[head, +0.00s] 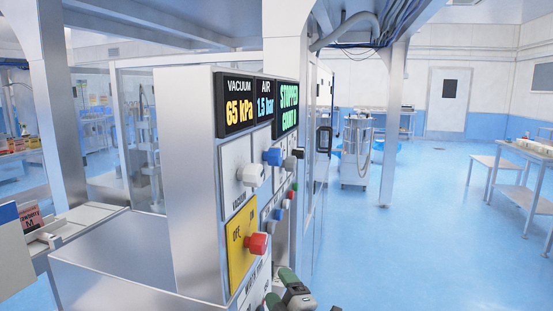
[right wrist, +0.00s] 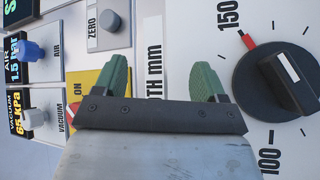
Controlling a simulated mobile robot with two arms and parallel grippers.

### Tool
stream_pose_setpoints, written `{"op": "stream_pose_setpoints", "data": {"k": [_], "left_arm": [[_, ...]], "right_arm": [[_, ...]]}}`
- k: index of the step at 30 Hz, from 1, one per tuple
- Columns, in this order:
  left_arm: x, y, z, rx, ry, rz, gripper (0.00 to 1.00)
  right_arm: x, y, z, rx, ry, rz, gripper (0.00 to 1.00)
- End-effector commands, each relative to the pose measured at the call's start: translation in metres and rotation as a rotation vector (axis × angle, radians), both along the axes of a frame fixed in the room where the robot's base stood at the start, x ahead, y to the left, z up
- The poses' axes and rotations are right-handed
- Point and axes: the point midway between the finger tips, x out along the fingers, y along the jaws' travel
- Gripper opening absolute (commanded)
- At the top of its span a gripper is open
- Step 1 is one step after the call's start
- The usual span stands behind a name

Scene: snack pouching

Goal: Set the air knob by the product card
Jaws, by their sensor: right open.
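The blue air knob (head: 272,156) sits on the panel below the air display (head: 265,100), which reads 1.5 bar. In the right wrist view the blue air knob (right wrist: 30,50) is at the far left. A pinkish card (head: 31,216) with a large M, perhaps the product card, stands at the far left; its small print is unreadable. My right gripper (head: 279,289) is low in front of the panel, below the air knob and apart from it. Its green fingers (right wrist: 160,84) are spread and empty. My left gripper is not in view.
Close to the air knob are a white vacuum knob (head: 250,175), a red knob (head: 256,244) on a yellow plate and a grey zero knob (right wrist: 108,33). A large black width dial (right wrist: 282,80) is right of my fingers. The vacuum display (head: 238,107) reads 65 kPa.

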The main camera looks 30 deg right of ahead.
Motion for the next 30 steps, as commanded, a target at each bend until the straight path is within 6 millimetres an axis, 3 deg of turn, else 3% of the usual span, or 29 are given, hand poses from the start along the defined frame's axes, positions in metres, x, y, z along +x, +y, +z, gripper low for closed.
{"op": "stream_pose_setpoints", "data": {"k": [1, 6, 11, 15, 21, 26, 30], "left_arm": [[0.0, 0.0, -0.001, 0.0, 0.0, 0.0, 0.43], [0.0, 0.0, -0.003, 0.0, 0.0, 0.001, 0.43], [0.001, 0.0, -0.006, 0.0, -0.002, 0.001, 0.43], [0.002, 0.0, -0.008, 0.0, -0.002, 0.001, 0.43], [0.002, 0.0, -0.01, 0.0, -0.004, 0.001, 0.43], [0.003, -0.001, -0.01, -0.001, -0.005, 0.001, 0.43], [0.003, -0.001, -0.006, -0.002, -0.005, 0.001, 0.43]], "right_arm": [[0.009, -0.005, 0.028, -0.101, -0.077, 0.02, 0.72], [0.026, -0.012, 0.119, -0.514, -0.332, 0.098, 0.72], [0.026, -0.018, 0.192, -0.958, -0.514, 0.154, 0.72], [0.017, -0.035, 0.244, -1.387, -0.6, 0.198, 0.72], [-0.004, -0.077, 0.285, -1.852, -0.563, 0.266, 0.72], [-0.016, -0.097, 0.295, -1.997, -0.515, 0.308, 0.72], [-0.012, -0.095, 0.297, -2.019, -0.507, 0.319, 0.72]]}}
